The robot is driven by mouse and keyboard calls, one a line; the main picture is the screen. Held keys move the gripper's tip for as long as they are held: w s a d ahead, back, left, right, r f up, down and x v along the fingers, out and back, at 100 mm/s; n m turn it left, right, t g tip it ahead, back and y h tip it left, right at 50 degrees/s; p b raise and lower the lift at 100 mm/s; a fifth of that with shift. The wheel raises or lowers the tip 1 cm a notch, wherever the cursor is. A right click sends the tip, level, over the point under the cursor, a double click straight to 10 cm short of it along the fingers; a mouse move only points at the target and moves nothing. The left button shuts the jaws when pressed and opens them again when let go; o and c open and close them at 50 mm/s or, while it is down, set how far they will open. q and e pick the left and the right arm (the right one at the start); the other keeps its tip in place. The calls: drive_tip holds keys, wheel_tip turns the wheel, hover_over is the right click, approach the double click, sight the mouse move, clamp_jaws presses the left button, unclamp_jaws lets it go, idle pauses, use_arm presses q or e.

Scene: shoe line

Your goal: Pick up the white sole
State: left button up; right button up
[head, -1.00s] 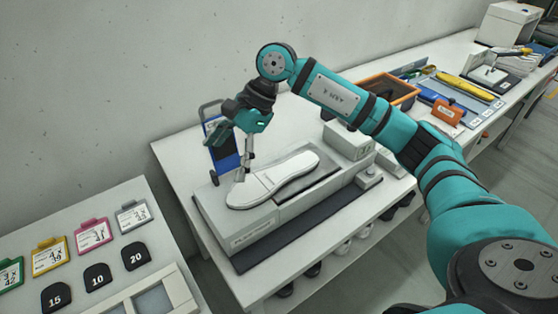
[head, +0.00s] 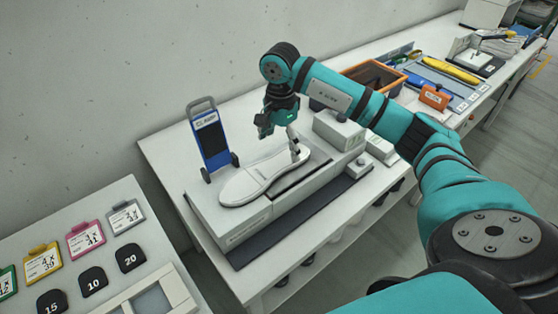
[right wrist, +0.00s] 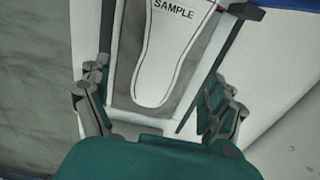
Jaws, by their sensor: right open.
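The white sole (head: 252,182) lies flat on a pale machine block (head: 240,226) on the white table. In the right wrist view the sole (right wrist: 172,60) bears the word SAMPLE, and its rounded end points towards my gripper. My right gripper (head: 293,147) is above the sole's far right end in the head view, pointing down, and covers part of that end. In the right wrist view my right gripper (right wrist: 158,112) is open, with its fingers apart on either side of the sole's line. Nothing is between them. Whether a finger touches the sole cannot be told. My left gripper is out of view.
A small blue trolley (head: 211,145) stands behind the sole, close to the block. A grey box (head: 338,130) is to its right. An orange-rimmed tray (head: 372,78) and tools lie further right. Tags and numbered black pads (head: 94,281) are on the left table.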

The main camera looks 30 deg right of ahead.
sight(279, 162)
drive_tip(key=shift+f, duration=0.5)
wheel_tip(279, 162, down, 4)
drive_tip(key=p, duration=0.2)
drive_tip(key=shift+w+a+f+p, duration=0.15)
drive_tip(key=shift+f+p, duration=0.1)
drive_tip(key=shift+p, duration=0.15)
drive_tip(key=shift+f, duration=0.25)
drive_tip(key=c, duration=1.5)
